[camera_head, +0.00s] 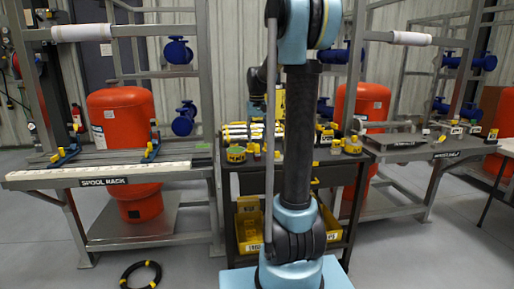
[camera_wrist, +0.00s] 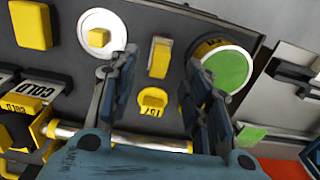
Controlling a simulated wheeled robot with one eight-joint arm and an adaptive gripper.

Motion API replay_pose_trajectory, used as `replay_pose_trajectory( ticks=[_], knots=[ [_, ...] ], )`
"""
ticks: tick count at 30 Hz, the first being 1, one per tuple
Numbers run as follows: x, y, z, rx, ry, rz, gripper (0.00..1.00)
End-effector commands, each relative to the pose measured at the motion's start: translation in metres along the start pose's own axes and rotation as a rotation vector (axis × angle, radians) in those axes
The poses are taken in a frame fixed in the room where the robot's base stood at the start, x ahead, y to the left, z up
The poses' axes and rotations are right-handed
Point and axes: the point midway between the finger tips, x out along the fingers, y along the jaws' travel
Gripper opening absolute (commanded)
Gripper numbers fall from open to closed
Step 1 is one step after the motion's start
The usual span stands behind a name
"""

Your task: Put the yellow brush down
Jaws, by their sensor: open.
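In the wrist view my gripper (camera_wrist: 161,60) is open, its two blue-grey fingers spread apart over a dark cart top. A small upright-looking yellow block with a tan side (camera_wrist: 160,57) shows between the fingertips; it may be the yellow brush, but I cannot make out bristles. No finger visibly grips it. Below it in the picture is a yellow tag marked 107 (camera_wrist: 152,101).
A spool rack (camera_head: 120,178) stands left of the cart, a shelf (camera_head: 432,148) right.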

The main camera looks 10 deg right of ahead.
Motion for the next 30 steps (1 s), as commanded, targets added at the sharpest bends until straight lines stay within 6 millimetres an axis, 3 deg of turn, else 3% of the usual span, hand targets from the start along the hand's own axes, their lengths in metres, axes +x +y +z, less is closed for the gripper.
replay_pose_trajectory(
  ticks=[7, 13, 16, 23, 30],
  knots=[
    [-0.036, 0.0, 0.0, 0.0, 0.0, 0.0, 0.44],
    [-0.047, 0.0, 0.002, 0.0, 0.001, 0.0, 0.44],
    [-0.047, 0.0, 0.014, -0.001, 0.006, 0.0, 0.44],
    [-0.035, 0.0, 0.079, -0.004, 0.037, 0.0, 0.44],
    [-0.008, 0.0, 0.153, -0.009, 0.075, 0.001, 0.44]
  ],
)
